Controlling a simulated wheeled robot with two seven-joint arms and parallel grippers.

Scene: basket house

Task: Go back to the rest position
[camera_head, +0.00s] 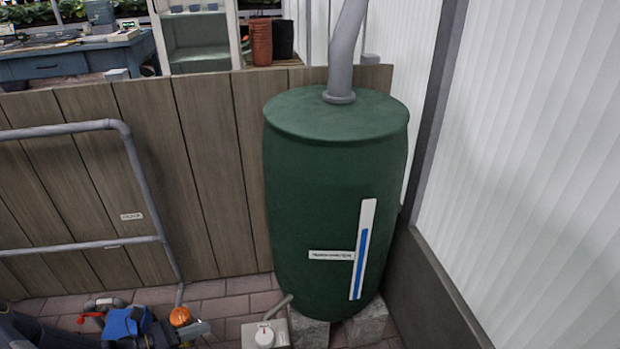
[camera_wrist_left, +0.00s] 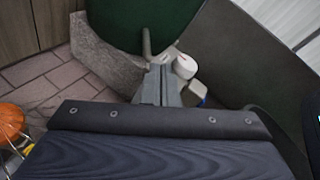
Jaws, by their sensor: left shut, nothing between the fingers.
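My left gripper (camera_head: 203,327) is low at the left of the head view, just above the brick floor and to the left of a small pale box with a round white cap (camera_head: 264,336). Its fingers show closed together with nothing between them in the left wrist view (camera_wrist_left: 160,73). There the fingertips point toward the white cap (camera_wrist_left: 185,67) and the foot of a green barrel (camera_wrist_left: 125,25). An orange rounded thing (camera_head: 180,316) shows just behind the gripper. My right gripper is in neither view.
The tall green barrel (camera_head: 335,200) stands on grey blocks (camera_head: 366,326) in the corner, with a grey pipe from its lid. A grey pipe rail (camera_head: 140,180) runs before the wooden wall (camera_head: 205,160). Bricks (camera_head: 230,305) lie bare between the rail and the barrel.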

